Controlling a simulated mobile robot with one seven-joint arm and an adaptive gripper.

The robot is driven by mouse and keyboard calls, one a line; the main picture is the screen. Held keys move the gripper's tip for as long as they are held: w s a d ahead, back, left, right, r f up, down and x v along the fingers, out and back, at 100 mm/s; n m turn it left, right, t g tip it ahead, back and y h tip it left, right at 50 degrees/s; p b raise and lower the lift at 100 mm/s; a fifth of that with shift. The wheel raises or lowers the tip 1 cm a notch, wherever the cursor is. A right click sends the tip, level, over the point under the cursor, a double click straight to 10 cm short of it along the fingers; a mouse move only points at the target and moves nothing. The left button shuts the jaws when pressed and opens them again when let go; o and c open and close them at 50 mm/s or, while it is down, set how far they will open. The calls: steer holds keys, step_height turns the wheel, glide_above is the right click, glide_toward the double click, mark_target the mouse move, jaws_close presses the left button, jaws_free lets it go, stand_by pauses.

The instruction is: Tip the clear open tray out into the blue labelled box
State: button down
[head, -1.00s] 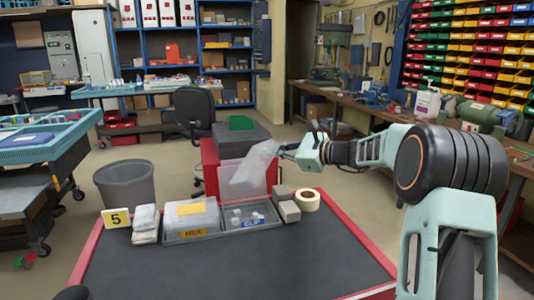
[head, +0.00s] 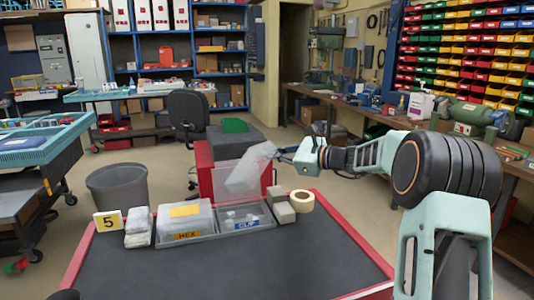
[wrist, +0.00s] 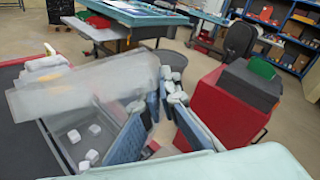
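The clear tray (head: 247,170) hangs steeply tilted above the back of the blue labelled box, its lower end towards the box. It also shows as a translucent sheet in the wrist view (wrist: 85,85). My gripper (head: 284,153) holds it by its upper right end; in the wrist view the blue-padded fingers (wrist: 166,100) stand at the tray's right end. The blue labelled box (head: 262,226), marked CLIP, stands on the dark table with small white pieces (head: 232,216) inside. The same pieces show loose in it in the wrist view (wrist: 74,136). I see no pieces clearly in the tray.
An orange labelled box (head: 186,236), marked HEX, adjoins on the left. White packets (head: 138,226) and a number 5 sign (head: 107,221) stand further left. Grey blocks (head: 283,211) and a tape roll (head: 301,201) stand close on the right. The table's front (head: 230,272) is clear.

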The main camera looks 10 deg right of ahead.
steer(key=shift+r, duration=0.1)
step_height(320, 180, up, 5)
steer(key=p, duration=0.4)
steer(key=shift+r+n+h+p, duration=0.3)
steer(key=shift+r+h+p, duration=0.1)
steer(key=shift+p, duration=0.55)
steer(key=n+h+p, duration=0.1)
steer(key=p, duration=0.2)
steer(key=r+n+g+h+p, duration=0.1)
steer(key=h+p, duration=0.1)
steer(key=p, duration=0.1)
steer(key=shift+a, duration=0.1)
steer(key=shift+f+n+g+h+p, duration=0.1)
steer(key=shift+n+g+h+p, duration=0.3)
steer(key=shift+h+p, duration=0.55)
steer(key=shift+r+h+p, duration=0.35)
steer(key=shift+p, duration=0.65)
steer(key=shift+r+n+h+p, duration=0.15)
steer(key=shift+n+h+p, duration=0.3)
steer(key=shift+p, duration=0.6)
steer(key=h+p, duration=0.1)
steer(key=p, duration=0.2)
steer(key=n+h+p, duration=0.1)
steer(key=p, duration=0.3)
steer(key=shift+r+g+h, duration=0.3)
steer(key=shift+h, duration=0.05)
steer(key=shift+f+n+h+p, duration=0.15)
steer(key=shift+n+h+p, duration=0.3)
steer(key=shift+h, duration=0.15)
